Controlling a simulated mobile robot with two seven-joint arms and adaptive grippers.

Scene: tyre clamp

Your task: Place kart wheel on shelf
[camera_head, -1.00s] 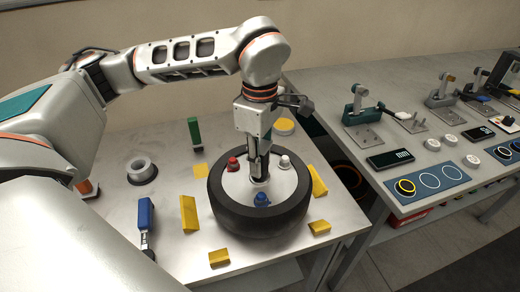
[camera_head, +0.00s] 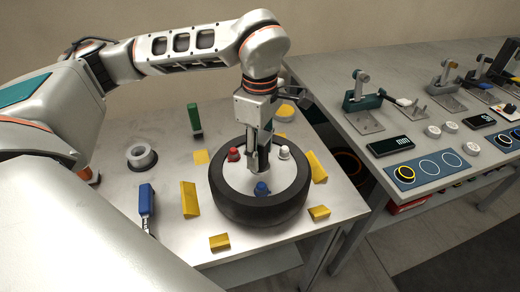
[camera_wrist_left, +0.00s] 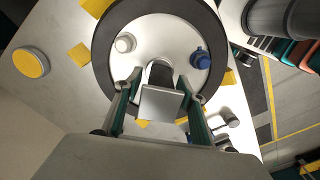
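The kart wheel (camera_head: 225,201), a thick black tyre around a pale disc, lies flat on the near table. Red (camera_head: 234,154), white (camera_head: 284,152) and blue (camera_head: 262,189) knobs sit on its disc. My left gripper (camera_head: 257,168) points down at the wheel's centre. In the left wrist view its fingers (camera_wrist_left: 160,82) stand apart on either side of a grey central post (camera_wrist_left: 160,103), with small gaps seeming to show. Whether a finger touches the post is unclear. The white and blue knobs also show there. My right gripper is not in view, nor is any clear shelf top.
Several yellow blocks (camera_head: 190,199) surround the wheel. A second bench (camera_head: 345,144) at right carries clamps, displays and a blue ringed panel (camera_head: 432,168). A gap separates the benches.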

